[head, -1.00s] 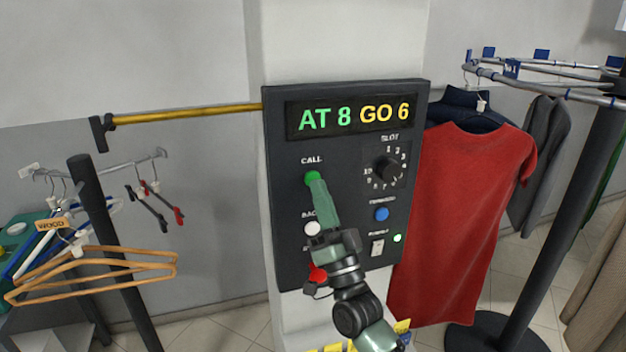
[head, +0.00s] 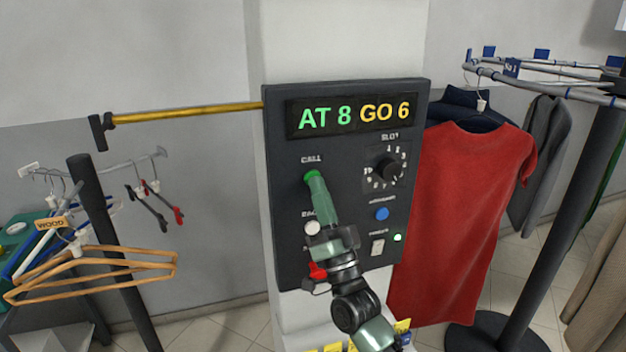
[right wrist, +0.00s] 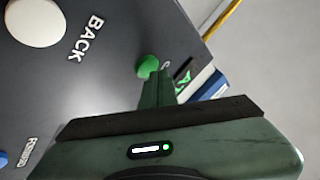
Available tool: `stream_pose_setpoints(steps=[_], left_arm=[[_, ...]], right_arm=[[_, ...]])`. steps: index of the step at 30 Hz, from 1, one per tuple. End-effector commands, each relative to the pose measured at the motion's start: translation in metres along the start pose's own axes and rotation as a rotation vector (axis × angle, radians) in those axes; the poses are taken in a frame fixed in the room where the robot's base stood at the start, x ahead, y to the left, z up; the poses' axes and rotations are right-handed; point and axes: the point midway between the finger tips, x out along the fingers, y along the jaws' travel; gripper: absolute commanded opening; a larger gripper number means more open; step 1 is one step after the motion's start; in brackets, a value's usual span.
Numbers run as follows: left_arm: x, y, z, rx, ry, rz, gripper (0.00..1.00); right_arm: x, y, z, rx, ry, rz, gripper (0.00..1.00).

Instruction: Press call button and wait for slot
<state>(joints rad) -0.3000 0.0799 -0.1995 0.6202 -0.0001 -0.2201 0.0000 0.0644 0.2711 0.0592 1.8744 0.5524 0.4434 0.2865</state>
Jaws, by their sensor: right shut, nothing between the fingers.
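The dark control panel (head: 290,255) hangs on a pale pillar. Its display (head: 354,115) reads "AT 8 GO 6". The green call button (head: 310,176) sits under the CALL label. My right gripper (head: 313,177) is shut and empty, with its fingertips at the call button, partly covering it. In the right wrist view the green button (right wrist: 147,66) shows just beyond the fingertips; whether they touch it or press it in, I cannot tell. The slot knob (head: 389,169) is at the upper right of the panel. My left gripper is not in view.
A white back button (head: 312,228), a red button (head: 317,271), a blue button (head: 382,214) and a white switch (head: 378,247) are on the panel. A red shirt (head: 460,220) hangs close on the right. Wooden hangers (head: 95,262) and a yellow bar (head: 190,112) are at left.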

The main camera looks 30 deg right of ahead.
Motion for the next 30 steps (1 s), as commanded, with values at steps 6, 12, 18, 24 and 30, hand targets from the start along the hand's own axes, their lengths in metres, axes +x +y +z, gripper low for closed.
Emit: stream_pose_setpoints(steps=[6, 12, 18, 24, 30], left_arm=[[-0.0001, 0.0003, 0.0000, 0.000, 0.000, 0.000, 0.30], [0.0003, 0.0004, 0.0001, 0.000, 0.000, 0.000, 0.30], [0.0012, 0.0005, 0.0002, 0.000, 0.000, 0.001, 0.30], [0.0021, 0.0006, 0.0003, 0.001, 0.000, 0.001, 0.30], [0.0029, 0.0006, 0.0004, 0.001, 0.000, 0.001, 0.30]], right_arm=[[0.0000, 0.0001, 0.0002, 0.000, -0.001, 0.000, 0.00], [0.0005, 0.0006, 0.0007, -0.001, -0.001, 0.000, 0.00], [0.0019, 0.0019, 0.0021, -0.001, -0.001, 0.000, 0.00], [0.0035, 0.0032, 0.0034, -0.001, -0.001, 0.000, 0.00], [0.0055, 0.0042, 0.0044, -0.001, -0.001, 0.000, 0.00]])
